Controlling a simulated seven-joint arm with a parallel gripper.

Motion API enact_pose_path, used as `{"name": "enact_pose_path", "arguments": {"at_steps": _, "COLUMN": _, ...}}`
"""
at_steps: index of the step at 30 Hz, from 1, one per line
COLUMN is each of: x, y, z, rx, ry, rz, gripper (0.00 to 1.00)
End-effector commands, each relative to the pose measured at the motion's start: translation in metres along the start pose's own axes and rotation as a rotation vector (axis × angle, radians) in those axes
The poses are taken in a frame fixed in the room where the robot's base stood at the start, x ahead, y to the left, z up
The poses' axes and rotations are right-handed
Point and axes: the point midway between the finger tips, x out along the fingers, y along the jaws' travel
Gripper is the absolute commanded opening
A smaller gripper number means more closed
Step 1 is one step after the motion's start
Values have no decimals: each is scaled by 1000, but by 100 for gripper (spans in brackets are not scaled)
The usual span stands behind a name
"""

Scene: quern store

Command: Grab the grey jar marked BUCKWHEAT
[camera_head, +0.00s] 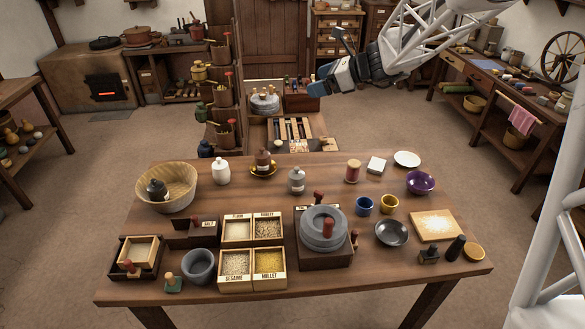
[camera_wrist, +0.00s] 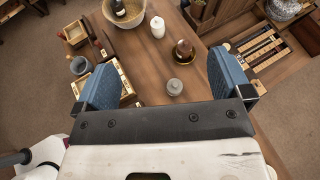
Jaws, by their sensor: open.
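A grey lidded jar (camera_head: 297,181) stands upright on the wooden table, near the middle of its back half. It has a small pale label that I cannot read. In the wrist view the same jar (camera_wrist: 175,88) shows between my spread fingers, well below them and touching neither. My gripper (camera_head: 327,63) is open and empty, high above and behind the table in the head view. Its blue fingers also show in the wrist view (camera_wrist: 164,75).
A brown jar on a yellow saucer (camera_head: 263,163) and a white jar (camera_head: 221,171) stand left of the grey jar. A red spool (camera_head: 352,171) is to its right. A hand mill (camera_head: 324,232) and grain boxes (camera_head: 252,241) are in front. Bare tabletop surrounds the grey jar.

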Motion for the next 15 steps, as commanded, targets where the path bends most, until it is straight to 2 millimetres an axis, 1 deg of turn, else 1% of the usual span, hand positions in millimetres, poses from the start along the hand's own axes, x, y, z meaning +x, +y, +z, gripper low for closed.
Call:
{"name": "enact_pose_path", "arguments": {"at_steps": 1, "x": 2, "y": -6, "z": -2, "rx": 21, "ry": -9, "rz": -6, "gripper": 96}}
{"name": "enact_pose_path", "arguments": {"at_steps": 8, "x": 7, "y": -26, "z": -6, "rx": 102, "ry": -50, "rz": -31, "gripper": 96}}
{"name": "enact_pose_path", "arguments": {"at_steps": 15, "x": 28, "y": -21, "z": -50, "rx": 109, "ry": -51, "rz": -29, "gripper": 96}}
